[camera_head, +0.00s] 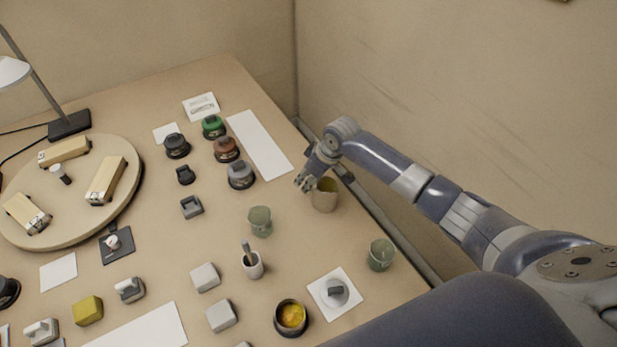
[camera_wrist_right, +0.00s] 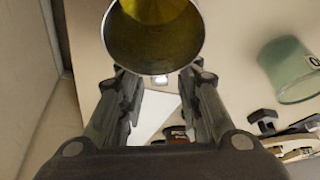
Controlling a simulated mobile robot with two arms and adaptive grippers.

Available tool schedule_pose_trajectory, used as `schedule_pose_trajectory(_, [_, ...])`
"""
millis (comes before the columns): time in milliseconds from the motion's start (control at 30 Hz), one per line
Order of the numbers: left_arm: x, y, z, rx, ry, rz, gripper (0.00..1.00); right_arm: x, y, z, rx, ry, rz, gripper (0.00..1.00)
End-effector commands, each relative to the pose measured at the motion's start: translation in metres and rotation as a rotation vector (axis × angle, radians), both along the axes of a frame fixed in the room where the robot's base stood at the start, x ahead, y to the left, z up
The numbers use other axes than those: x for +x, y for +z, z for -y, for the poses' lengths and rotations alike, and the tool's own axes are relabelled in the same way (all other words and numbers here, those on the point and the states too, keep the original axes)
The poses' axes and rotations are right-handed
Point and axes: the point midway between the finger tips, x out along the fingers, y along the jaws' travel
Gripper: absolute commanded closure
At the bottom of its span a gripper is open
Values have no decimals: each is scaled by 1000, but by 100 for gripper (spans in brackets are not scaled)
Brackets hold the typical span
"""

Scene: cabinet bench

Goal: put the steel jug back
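The steel jug (camera_head: 325,197) is at the right side of the bench; its shiny wall mirrors the beige bench and its inside looks yellow. In the right wrist view the jug's round mouth (camera_wrist_right: 152,40) fills the top middle, just beyond the fingertips. My right gripper (camera_head: 304,183) is at the jug's upper left in the head view and hides part of its rim. In the wrist view the right gripper's (camera_wrist_right: 158,85) two fingers stand apart with a gap between them; I see no firm hold on the jug. My left gripper is not in view.
Green glass beakers (camera_head: 260,221) (camera_head: 381,255) stand left of and below the jug. A long white sheet (camera_head: 260,145) lies to the left, beside several dark-based knobs (camera_head: 240,174). A bowl with yellow contents (camera_head: 291,318) is at the front. The wall (camera_head: 450,110) rises close on the right.

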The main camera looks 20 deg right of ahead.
Motion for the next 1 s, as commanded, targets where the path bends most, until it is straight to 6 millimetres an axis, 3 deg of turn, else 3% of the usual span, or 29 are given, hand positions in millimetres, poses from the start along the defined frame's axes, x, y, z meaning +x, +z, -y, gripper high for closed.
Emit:
schedule_pose_trajectory(267, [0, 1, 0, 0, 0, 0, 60, -3, 13, 3, -1, -1, 3, 68])
schedule_pose_trajectory(700, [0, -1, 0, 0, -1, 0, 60, -29, 87, 19, -3, 1, 3, 68])
schedule_pose_trajectory(1000, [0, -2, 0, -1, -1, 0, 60, -39, 113, 23, 0, 0, -1, 68])
